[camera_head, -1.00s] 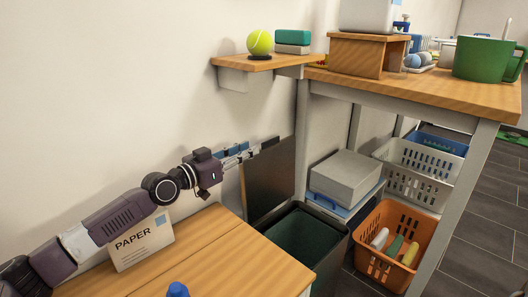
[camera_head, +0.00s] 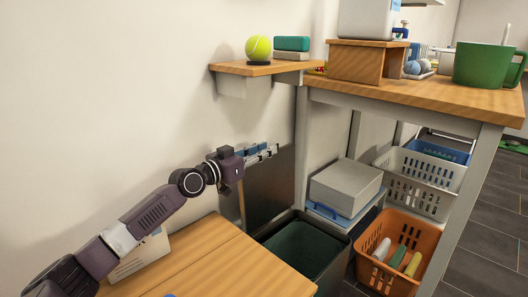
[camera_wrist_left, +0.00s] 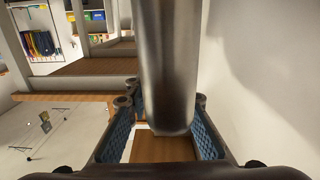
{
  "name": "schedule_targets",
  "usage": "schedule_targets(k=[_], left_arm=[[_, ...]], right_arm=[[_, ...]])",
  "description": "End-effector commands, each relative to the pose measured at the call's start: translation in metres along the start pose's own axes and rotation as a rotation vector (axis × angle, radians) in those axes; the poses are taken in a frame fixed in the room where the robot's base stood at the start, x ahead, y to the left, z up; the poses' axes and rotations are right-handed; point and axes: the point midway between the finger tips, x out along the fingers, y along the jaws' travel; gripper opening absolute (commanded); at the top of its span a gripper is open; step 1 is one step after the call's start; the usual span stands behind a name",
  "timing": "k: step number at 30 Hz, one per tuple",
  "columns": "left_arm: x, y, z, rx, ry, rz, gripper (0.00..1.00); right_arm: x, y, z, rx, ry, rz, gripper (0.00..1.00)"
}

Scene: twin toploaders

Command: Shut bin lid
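The dark bin (camera_head: 304,248) stands with its top open, beyond the near wooden table. Its lid (camera_head: 270,188) is a dark flat panel standing upright against the wall behind the bin. My left gripper (camera_head: 272,153) is at the lid's top edge, overlapping it in the head view; I cannot tell whether they touch. In the left wrist view my left gripper (camera_wrist_left: 163,137) has its blue-padded fingers apart. A grey piece (camera_wrist_left: 165,70) hangs down the middle there; I cannot tell what it is. My right gripper is not in view.
A wooden table (camera_head: 225,265) lies in front of the bin. A grey box (camera_head: 345,184) and an orange basket (camera_head: 402,250) stand right of the bin under the workbench (camera_head: 430,97). A shelf (camera_head: 245,69) with a tennis ball (camera_head: 258,47) hangs above the lid.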

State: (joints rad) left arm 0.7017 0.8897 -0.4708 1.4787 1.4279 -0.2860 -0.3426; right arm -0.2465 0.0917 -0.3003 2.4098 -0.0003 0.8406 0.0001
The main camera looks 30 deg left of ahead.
Motion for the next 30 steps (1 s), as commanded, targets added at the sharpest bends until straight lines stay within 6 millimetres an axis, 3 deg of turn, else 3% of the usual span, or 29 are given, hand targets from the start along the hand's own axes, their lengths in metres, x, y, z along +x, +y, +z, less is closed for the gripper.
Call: schedule_targets(k=[7,13,30], left_arm=[[0.0004,0.0001,0.0003,0.0,-0.001,0.0,0.21],[0.0003,0.0001,0.0003,0.0,0.0,0.0,0.0],[0.0002,0.001,-0.0002,0.003,-0.001,0.0,0.0]], right_arm=[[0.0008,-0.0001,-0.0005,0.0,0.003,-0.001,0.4],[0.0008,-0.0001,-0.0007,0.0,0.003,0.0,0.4],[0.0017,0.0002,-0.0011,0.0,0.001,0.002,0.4]])
